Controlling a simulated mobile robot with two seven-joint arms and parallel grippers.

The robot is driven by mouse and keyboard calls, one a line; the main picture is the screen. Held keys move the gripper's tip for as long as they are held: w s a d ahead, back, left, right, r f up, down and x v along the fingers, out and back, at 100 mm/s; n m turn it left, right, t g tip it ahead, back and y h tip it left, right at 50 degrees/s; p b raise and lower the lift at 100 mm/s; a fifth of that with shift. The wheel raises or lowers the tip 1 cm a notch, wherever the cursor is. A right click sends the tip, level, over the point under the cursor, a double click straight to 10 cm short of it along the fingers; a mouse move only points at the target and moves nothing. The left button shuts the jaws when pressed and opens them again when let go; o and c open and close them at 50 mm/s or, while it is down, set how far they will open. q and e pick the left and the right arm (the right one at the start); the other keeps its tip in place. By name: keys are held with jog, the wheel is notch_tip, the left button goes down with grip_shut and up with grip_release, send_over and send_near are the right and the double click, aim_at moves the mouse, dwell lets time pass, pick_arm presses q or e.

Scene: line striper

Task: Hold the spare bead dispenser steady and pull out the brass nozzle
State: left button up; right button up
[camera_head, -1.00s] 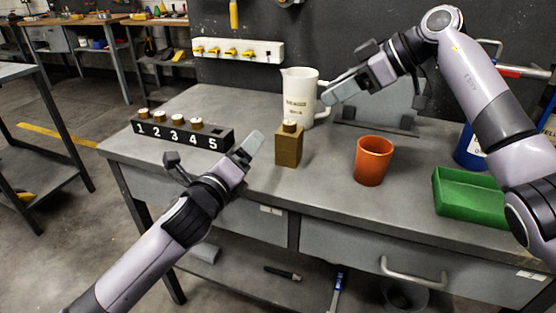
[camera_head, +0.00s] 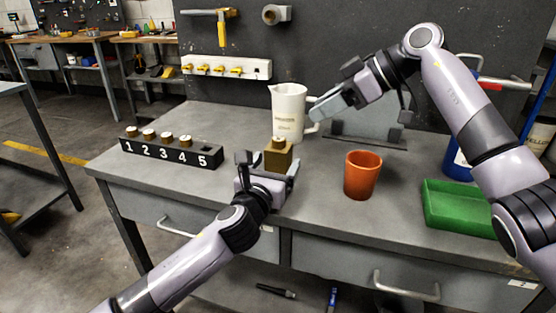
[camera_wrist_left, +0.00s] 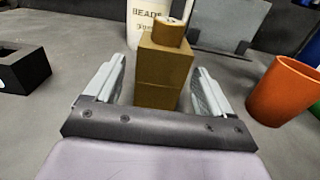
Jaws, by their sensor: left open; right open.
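The spare bead dispenser (camera_head: 279,160) is a brown-gold block standing upright on the grey workbench. The brass nozzle (camera_head: 279,142) sits in its top; it also shows in the left wrist view (camera_wrist_left: 168,31). My left gripper (camera_head: 267,176) is open in front of the dispenser. In the left wrist view the dispenser (camera_wrist_left: 163,75) stands between and slightly beyond the two fingers, with a gap on each side. My right gripper (camera_head: 325,108) is open, above the bench to the right of the nozzle, near the white jug, and holds nothing.
A white jug (camera_head: 288,112) labelled BEADS stands close behind the dispenser. An orange cup (camera_head: 362,176) and a green tray (camera_head: 460,209) stand to the right. A black numbered rack (camera_head: 170,154) with brass nozzles in slots 1 to 4 is at left; slot 5 is empty.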

aim_at(282, 138)
pick_arm(q)
jog(key=shift+x, duration=1.35)
jog(key=c, duration=1.3)
jog(key=shift+c, duration=1)
pick_arm(e)
jog(key=shift+o, duration=1.4)
jog(key=shift+w+a+f+g+h, duration=0.15)
jog(key=shift+w+a+f+h, duration=0.25)
jog(key=shift+a+f, duration=0.95)
jog(key=shift+w+a+f+g+h, duration=0.1)
jog(key=shift+w+a+f+h, duration=0.3)
jog(key=shift+a+f, duration=0.85)
jog(key=shift+w+a+f+g+h, duration=0.15)
jog(key=shift+w+a+f+h, duration=0.25)
jog(key=shift+a+f, duration=0.95)
